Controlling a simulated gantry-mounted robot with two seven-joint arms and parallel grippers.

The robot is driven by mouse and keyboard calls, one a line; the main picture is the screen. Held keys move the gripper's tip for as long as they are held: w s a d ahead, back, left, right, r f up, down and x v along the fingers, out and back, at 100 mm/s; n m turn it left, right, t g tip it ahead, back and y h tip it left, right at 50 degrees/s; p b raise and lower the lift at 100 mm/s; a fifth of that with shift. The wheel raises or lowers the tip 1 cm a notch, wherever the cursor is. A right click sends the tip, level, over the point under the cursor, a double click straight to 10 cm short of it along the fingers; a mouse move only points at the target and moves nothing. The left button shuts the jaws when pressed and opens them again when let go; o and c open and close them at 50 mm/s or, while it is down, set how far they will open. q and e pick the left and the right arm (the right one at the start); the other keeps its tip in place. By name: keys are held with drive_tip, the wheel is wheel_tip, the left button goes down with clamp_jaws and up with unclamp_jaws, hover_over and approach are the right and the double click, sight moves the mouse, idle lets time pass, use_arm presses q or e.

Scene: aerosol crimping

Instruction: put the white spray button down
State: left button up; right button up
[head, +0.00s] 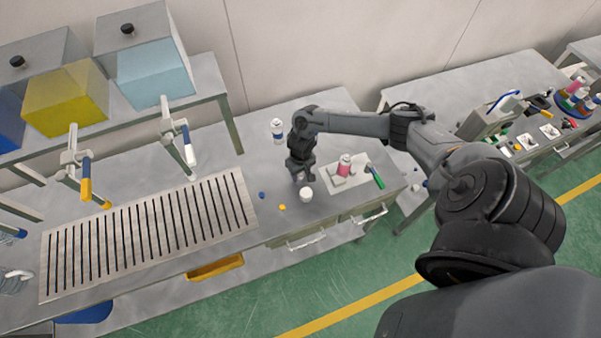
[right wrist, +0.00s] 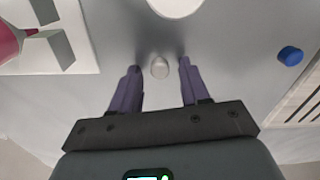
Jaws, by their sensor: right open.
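The white spray button (right wrist: 160,68) shows in the right wrist view as a small pale rounded piece on the grey tabletop. It lies between the fingertips of my right gripper (right wrist: 160,67), with a clear gap on each side. My right gripper is open and points down at the bench; it also shows in the head view (head: 301,176). In the head view the button is too small and too close to the fingers to make out surely. My left gripper is not in view.
A white round cup (head: 306,194) stands just in front of the right gripper. A blue cap (head: 262,195) and a yellow cap (head: 282,208) lie nearby. A white-blue can (head: 277,131) stands behind.

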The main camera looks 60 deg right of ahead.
sight(301, 175)
wheel_tip(301, 175, up, 10)
drive_tip(key=r+p, duration=0.1)
drive_tip(key=w+a+f+n+t+y, duration=0.15)
drive_tip(key=a+n+t, duration=0.5)
drive_tip(key=a, duration=1.85)
drive_tip(key=s+r+n+g+h, duration=0.1)
drive_tip(key=s+r+g, duration=0.2)
drive_tip(key=s+r, duration=0.6)
drive_tip(key=s, duration=0.4)
drive_tip(key=shift+s+r, duration=0.3)
drive_tip(key=shift+d, duration=0.1)
